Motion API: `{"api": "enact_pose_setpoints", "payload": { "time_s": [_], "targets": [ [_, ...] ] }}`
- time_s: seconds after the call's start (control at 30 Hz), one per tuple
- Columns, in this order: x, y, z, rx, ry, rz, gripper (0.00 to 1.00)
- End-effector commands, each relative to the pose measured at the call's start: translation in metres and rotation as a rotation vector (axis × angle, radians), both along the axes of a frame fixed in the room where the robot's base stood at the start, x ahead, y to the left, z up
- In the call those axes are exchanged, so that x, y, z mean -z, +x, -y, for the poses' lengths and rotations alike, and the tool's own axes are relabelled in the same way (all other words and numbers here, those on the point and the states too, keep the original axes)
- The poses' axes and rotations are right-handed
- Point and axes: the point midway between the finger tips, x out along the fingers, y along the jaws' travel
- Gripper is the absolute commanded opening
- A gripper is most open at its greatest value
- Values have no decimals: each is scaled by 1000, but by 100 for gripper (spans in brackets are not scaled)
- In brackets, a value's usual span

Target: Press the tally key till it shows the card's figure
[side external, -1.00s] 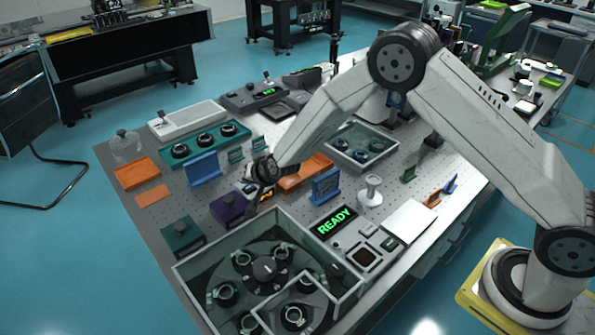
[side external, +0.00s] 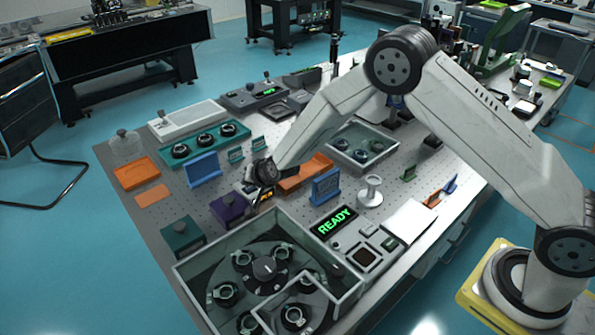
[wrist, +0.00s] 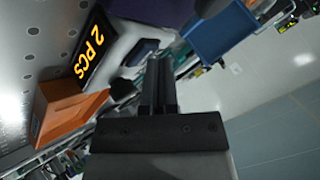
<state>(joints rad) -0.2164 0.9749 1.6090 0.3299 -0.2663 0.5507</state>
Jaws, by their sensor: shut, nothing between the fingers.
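A small pale device with a black display lit in orange (side external: 267,195) stands mid-table, partly hidden behind my gripper. In the wrist view the display (wrist: 93,43) reads "2 PCS". Beside it on the pale housing is a dark key (wrist: 140,52). My gripper (side external: 257,203) is shut and empty, close over this device. In the wrist view its fingers (wrist: 160,65) are together, near the key; I cannot tell whether they touch it. I cannot make out a card with a readable figure.
A purple box (side external: 228,209) and an orange tray (side external: 307,173) flank the device. A blue stand (side external: 326,187) is to the right. A walled bin with a dark carousel (side external: 180,272) and a green READY display (side external: 334,221) are in front.

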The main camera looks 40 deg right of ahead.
Motion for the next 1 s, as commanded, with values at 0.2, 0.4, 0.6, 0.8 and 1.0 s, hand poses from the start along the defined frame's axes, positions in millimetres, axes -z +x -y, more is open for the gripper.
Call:
{"api": "enact_pose_setpoints", "payload": {
  "time_s": [0.2,0.4,0.6,0.8,1.0],
  "targets": [
    [12,-9,-1,-15,-12,-30,0],
    [12,-9,-1,-15,-12,-30,0],
    [12,-9,-1,-15,-12,-30,0],
    [9,-10,-1,-15,-12,-30,0],
    [-1,-12,-1,-15,-12,-27,0]
  ]
}}
